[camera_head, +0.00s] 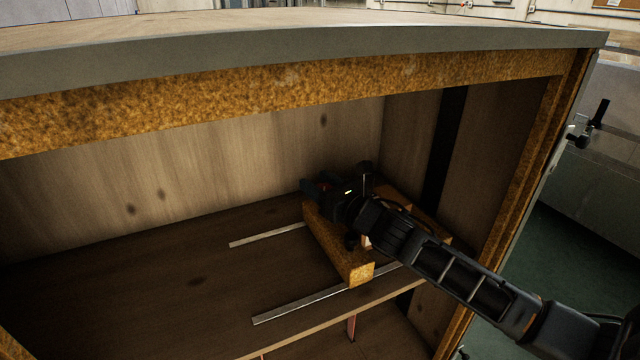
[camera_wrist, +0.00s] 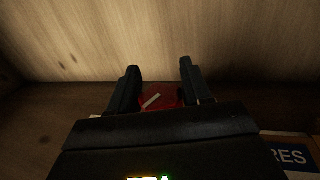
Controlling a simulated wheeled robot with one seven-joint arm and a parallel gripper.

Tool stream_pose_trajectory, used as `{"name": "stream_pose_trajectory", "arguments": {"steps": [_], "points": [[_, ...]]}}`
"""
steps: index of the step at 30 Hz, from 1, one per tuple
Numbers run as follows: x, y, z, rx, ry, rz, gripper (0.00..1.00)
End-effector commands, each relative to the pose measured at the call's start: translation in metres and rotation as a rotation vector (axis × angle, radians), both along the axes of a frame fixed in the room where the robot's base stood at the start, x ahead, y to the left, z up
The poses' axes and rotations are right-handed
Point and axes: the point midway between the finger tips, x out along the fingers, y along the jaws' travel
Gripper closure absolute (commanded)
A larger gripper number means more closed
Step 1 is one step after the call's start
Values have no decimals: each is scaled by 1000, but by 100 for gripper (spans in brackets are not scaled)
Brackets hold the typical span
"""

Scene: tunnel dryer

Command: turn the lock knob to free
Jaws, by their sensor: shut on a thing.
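The lock knob (camera_wrist: 165,95) is red with a slanted white line on its top. In the wrist view it sits between the two dark fingers of my gripper (camera_wrist: 159,72), which are shut on its sides. In the head view my gripper (camera_head: 318,190) reaches into the wooden chamber, over the far end of a yellowish-brown block (camera_head: 340,252).
Two metal strips (camera_head: 300,303) lie on the chamber floor (camera_head: 200,285), which is clear at left. The chamber's top edge (camera_head: 300,50) overhangs my arm, and its right wall stands close by. A sign ending in "RES" (camera_wrist: 292,157) shows at lower right in the wrist view.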

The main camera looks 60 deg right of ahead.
Motion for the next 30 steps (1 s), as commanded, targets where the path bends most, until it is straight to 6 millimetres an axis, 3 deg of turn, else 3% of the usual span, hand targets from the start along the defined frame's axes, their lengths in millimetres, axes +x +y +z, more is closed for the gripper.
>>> {"name": "stream_pose_trajectory", "arguments": {"steps": [17,18,24,30], "points": [[0,1,-1,3,1,29,82],[0,1,-1,3,1,29,50],[0,0,-1,3,1,29,30],[0,0,-1,1,1,29,30]]}}
